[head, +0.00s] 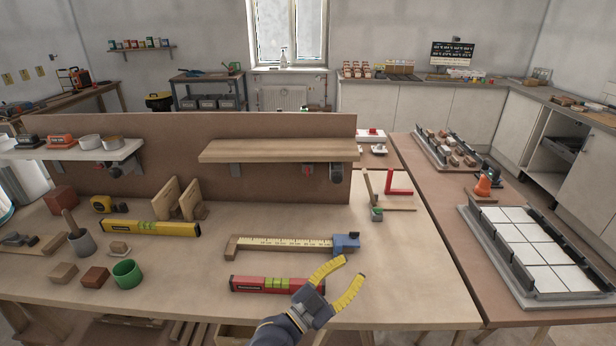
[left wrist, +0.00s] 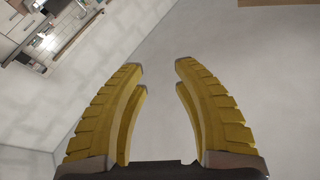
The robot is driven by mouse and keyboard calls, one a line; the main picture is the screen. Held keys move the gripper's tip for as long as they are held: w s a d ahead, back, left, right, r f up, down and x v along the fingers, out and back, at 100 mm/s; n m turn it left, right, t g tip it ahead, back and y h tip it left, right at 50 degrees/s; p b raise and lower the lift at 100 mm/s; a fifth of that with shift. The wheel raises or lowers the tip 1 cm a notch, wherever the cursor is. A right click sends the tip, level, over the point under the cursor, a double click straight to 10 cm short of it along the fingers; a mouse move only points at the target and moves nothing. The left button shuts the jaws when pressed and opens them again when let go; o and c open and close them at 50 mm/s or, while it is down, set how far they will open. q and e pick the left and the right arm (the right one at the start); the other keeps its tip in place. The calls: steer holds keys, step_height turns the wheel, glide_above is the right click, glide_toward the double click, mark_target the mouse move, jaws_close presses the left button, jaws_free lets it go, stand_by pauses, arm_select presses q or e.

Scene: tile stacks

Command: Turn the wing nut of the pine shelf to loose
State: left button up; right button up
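The pine shelf (head: 280,151) is a light wooden board fixed to the brown upright panel, right of centre in the head view. Under its right part are a small red part (head: 308,169) and a dark round knob (head: 336,175); I cannot tell which is the wing nut or how it is turned. My left gripper (head: 352,267) has yellow fingers spread apart and empty, low in front of the shelf, over the front of the bench. The left wrist view shows its open fingers (left wrist: 160,66) with only wall and floor beyond. My right gripper is not in view.
A wooden caliper-like tool with a blue end (head: 345,243) and a red level (head: 262,285) lie near my left gripper. A white shelf (head: 75,150) hangs at left. A yellow level (head: 150,228) and a green cup (head: 127,273) stand left. The bench is clear at right front.

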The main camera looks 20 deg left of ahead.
arm_select(q)
steer(key=w+a+r+n+t+y, duration=0.6)
steer(key=w+a+r+n+y, duration=0.25)
steer(key=w, duration=0.35)
steer(key=n+g+y, duration=0.6)
steer(key=y, duration=0.2)
glide_toward(307, 170)
steer(key=x, duration=1)
steer(key=shift+w, duration=0.3)
steer(key=shift+c, duration=0.4)
jaws_close()
